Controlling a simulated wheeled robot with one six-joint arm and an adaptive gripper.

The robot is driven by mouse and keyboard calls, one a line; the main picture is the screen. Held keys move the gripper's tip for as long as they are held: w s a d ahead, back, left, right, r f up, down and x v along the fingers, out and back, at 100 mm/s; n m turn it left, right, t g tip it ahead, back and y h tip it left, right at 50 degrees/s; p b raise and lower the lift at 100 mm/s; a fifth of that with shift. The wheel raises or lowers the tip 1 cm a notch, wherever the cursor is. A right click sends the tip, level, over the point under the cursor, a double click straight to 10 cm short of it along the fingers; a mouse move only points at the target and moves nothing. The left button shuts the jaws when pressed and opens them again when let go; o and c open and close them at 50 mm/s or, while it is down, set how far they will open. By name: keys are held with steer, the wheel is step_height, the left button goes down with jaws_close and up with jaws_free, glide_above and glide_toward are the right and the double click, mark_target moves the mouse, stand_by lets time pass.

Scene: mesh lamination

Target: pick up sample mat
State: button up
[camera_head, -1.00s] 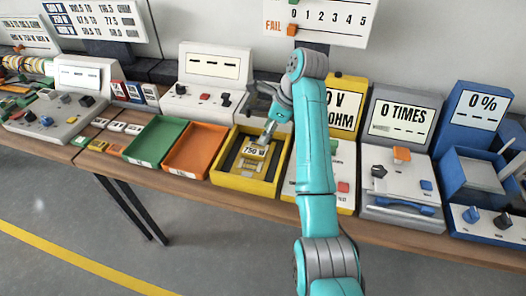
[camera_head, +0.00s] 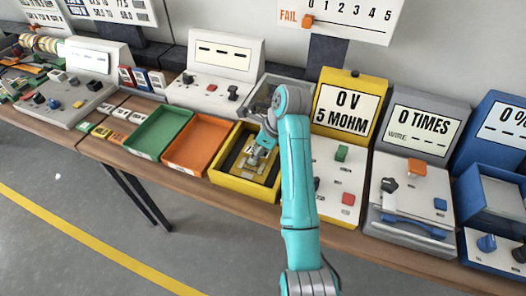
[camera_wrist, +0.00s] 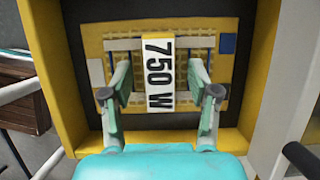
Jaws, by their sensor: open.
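The sample mat (camera_head: 245,160) lies in a yellow tray (camera_head: 232,184), partly hidden by my gripper (camera_head: 262,148) in the head view. In the wrist view the mat (camera_wrist: 98,72) is a yellow mesh with grey strips, a blue patch at its right and a white and yellow upright label reading "750 W". My gripper (camera_wrist: 159,75) is open over the mat, one finger on each side of the label, with gaps between. Whether the fingertips touch the mesh cannot be told.
An orange tray (camera_head: 170,160) and a green tray (camera_head: 134,150) stand left of the yellow tray. A yellow "5 MOHM" display unit (camera_head: 322,128) stands close on the right, with a grey "0 TIMES" unit (camera_head: 393,136) beyond it. The yellow tray's walls surround the mat.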

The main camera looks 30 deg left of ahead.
steer(key=shift+f, duration=0.15)
jaws_close()
